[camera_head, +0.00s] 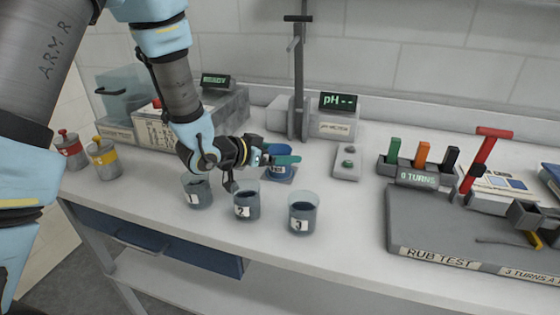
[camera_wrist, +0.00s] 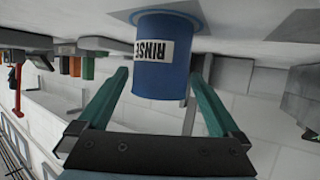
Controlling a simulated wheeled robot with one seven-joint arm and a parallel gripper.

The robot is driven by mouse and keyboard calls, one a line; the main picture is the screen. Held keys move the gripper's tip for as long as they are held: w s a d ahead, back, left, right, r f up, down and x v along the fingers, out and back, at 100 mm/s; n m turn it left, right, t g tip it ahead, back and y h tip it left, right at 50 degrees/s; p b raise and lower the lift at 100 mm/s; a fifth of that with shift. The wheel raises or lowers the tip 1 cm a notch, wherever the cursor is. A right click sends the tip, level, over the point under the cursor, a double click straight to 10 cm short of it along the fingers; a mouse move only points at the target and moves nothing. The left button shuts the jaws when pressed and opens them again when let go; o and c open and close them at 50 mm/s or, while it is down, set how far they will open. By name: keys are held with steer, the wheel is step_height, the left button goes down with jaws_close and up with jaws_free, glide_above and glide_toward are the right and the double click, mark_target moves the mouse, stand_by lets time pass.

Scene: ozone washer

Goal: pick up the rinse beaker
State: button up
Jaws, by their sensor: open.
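The rinse beaker (camera_wrist: 160,78) is blue with a white RINSE label, which reads upside down in the wrist view. In the head view the rinse beaker (camera_head: 278,151) stands on a bluish pad (camera_head: 283,180) on the bench, partly hidden by my gripper. My gripper (camera_head: 297,159) is open, with its teal fingers stretched out level at the beaker. In the wrist view the fingers of my gripper (camera_wrist: 160,75) lie on either side of the beaker, near its walls. I cannot tell whether either finger touches it.
Clear beakers labelled 1 (camera_head: 197,192), 2 (camera_head: 246,201) and 3 (camera_head: 303,213) stand in front of my gripper. A stand (camera_head: 298,90) and a pH meter (camera_head: 338,115) are behind. The rub test board (camera_head: 430,225) lies right. Bench between beaker 3 and the board is clear.

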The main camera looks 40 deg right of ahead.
steer(key=shift+p+x, duration=0.35)
steer(key=shift+x, duration=1.05)
steer(key=shift+c, duration=0.2)
jaws_close()
